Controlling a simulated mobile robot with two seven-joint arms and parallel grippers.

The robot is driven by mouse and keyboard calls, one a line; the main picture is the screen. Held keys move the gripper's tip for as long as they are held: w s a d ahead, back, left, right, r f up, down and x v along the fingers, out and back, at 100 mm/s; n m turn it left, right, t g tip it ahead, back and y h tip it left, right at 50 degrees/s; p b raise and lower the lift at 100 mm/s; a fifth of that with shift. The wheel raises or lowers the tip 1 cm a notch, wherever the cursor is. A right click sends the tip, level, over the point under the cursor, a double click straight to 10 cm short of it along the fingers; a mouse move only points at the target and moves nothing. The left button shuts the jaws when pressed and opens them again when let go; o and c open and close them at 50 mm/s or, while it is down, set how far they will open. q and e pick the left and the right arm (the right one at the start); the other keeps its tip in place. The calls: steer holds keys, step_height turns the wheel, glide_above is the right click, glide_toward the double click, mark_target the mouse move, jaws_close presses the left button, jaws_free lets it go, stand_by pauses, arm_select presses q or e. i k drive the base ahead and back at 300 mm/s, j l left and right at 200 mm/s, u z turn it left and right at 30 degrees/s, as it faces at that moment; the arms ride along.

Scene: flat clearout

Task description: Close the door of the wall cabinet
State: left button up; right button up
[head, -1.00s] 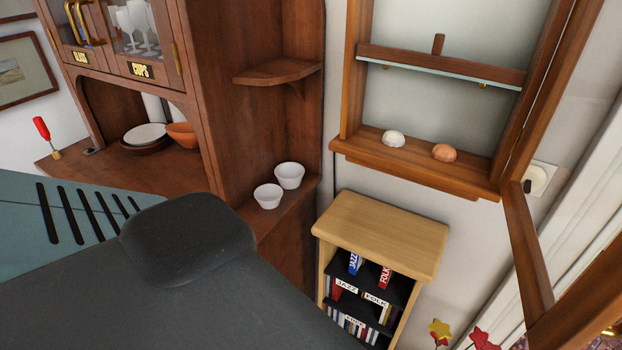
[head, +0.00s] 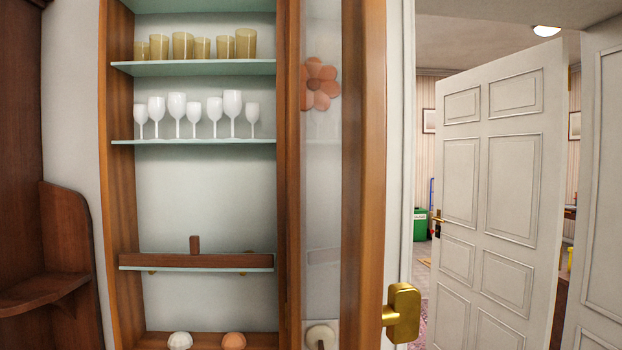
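The wall cabinet (head: 119,200) has a brown wooden frame and fills the left middle of the head view. Its glass-paned door (head: 365,190) stands open, swung out toward me on the right side, edge nearly facing me. A brass handle (head: 403,312) sits on the door's near edge, low in the view. A flower-shaped orange piece (head: 320,84) shows at the door's pane; I cannot tell if it is on the glass or behind it. Neither of my grippers is in view.
Amber tumblers (head: 183,46) and white goblets (head: 178,108) stand on the cabinet shelves. A white shell (head: 180,341) and an orange one (head: 233,341) lie at the bottom. A white room door (head: 487,200) stands open to the right. A brown corner shelf (head: 45,290) is at left.

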mark_target(364, 101)
steer(key=l+u, duration=0.85)
steer(key=k+l+u, duration=0.15)
steer(key=l+u, duration=0.25)
steer(key=l, duration=0.15)
